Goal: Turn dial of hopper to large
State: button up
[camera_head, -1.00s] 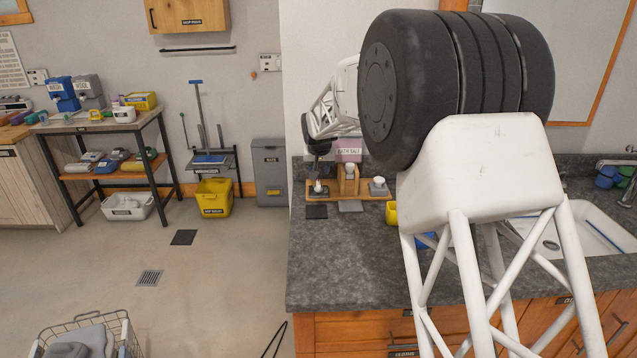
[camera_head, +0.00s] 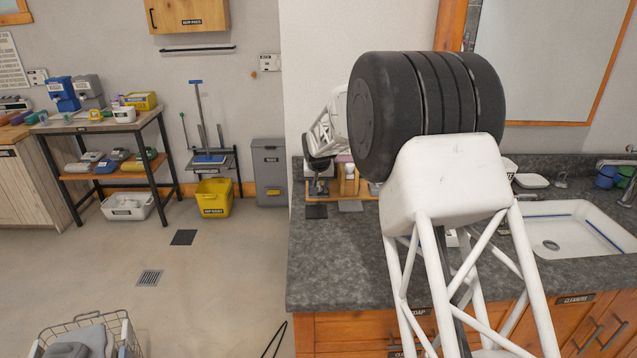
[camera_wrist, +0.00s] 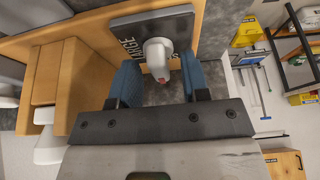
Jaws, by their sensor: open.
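In the wrist view, a white rounded part with a small red tip (camera_wrist: 158,58) stands on a dark grey plate (camera_wrist: 125,28). My gripper (camera_wrist: 158,66) is open, with one blue finger on each side of this part; contact cannot be told. In the head view my gripper (camera_head: 319,178) is small and dark, low over the left end of a wooden rack (camera_head: 368,195) on the counter. My arm hides part of the rack. No hopper label is readable.
The dark stone counter (camera_head: 335,250) is clear in front of the rack. A white sink (camera_head: 570,230) lies to the right. Blue and grey dispensers (camera_head: 88,90) stand on a far table at the left. A yellow bin (camera_head: 213,198) stands on the floor.

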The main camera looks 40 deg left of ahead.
grip_shut()
jog(key=shift+m, duration=0.6)
jog(key=m+h, duration=0.1)
jog(key=m, duration=0.1)
jog(key=m+t+h, duration=0.1)
jog(key=m, duration=0.2)
jog(key=shift+a, duration=0.15)
jog(key=m+h, duration=0.1)
jog(key=m, duration=0.2)
jog(key=shift+m+h, duration=0.3)
jog(key=shift+m, duration=0.1)
jog(key=shift+a+m+h, duration=0.1)
jog(key=shift+m+h, duration=0.6)
jog(key=shift+m, duration=1.2)
